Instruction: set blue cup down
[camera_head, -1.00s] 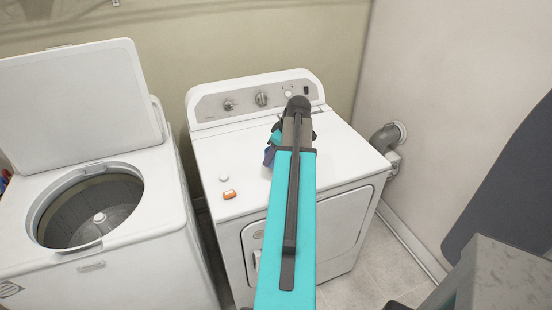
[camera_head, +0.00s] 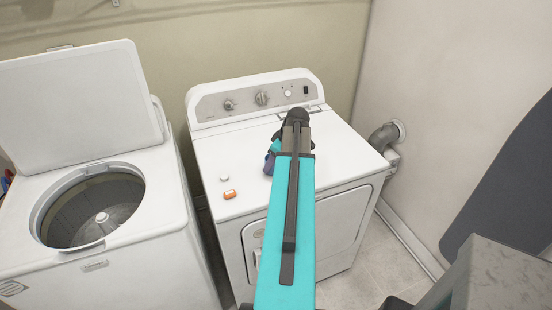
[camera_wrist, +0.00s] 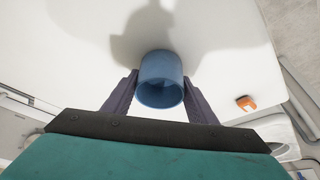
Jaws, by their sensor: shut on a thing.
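The blue cup (camera_wrist: 160,80) shows in the wrist view between the two dark fingers of my gripper (camera_wrist: 160,97). My gripper is shut on the cup, with a finger on each side. A shadow falls on the white dryer top (camera_wrist: 230,60) just beyond the cup. I cannot tell whether the cup touches the surface. In the head view my gripper (camera_head: 273,155) is over the middle of the dryer top (camera_head: 240,165), and my arm hides most of it and the cup.
An orange object (camera_head: 230,194) and a small white round item (camera_head: 223,178) lie on the dryer's left part. An open washer (camera_head: 120,260) stands to the left. A grey pipe (camera_head: 385,140) is on the right. The dryer top's right side is clear.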

